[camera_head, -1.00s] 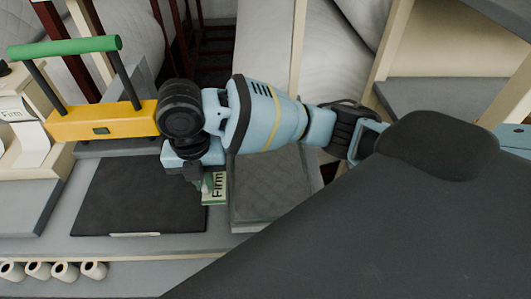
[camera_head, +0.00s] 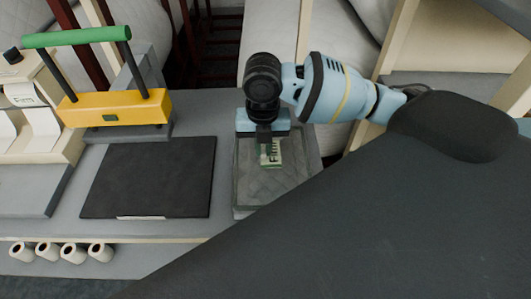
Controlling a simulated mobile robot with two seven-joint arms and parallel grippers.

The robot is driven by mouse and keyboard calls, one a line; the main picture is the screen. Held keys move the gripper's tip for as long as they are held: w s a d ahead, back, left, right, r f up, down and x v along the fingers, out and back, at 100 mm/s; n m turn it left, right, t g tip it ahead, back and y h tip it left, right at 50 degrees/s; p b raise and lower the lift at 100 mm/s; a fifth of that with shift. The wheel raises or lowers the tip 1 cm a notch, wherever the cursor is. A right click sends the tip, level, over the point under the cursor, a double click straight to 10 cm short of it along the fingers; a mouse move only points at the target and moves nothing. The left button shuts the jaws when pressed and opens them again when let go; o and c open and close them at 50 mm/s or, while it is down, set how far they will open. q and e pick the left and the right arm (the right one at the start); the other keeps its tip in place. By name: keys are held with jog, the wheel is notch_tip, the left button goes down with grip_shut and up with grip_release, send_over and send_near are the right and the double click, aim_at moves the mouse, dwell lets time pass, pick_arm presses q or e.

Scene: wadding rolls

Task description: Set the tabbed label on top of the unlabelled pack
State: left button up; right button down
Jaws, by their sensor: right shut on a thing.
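The label (camera_head: 271,160), a pale card with a green edge and dark "Firm" lettering, is in my right gripper (camera_head: 267,142), which is shut on it. Gripper and label are over the grey quilted pack (camera_head: 249,188) right of the black mat. I cannot tell whether the label touches the pack's top. The gripper hides the label's far end, and my dark body covers the pack's near right corner. My left gripper is not in view.
A black mat (camera_head: 150,180) lies left of the pack. Behind it stands a yellow sealer (camera_head: 115,108) with a green handle (camera_head: 75,37). A label dispenser (camera_head: 40,110) is at far left.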

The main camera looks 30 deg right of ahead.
aim_at(265, 155)
jog(key=shift+d+f, duration=0.15)
jog(key=shift+f, duration=0.75)
jog(key=shift+d+f, duration=0.1)
jog(key=shift+f, duration=0.75)
jog(key=shift+f, duration=0.15)
jog(key=c, duration=1.5)
grip_release()
notch_tip(265, 155, up, 12)
jog(key=shift+r+p, duration=0.2)
jog(key=shift+p, duration=0.2)
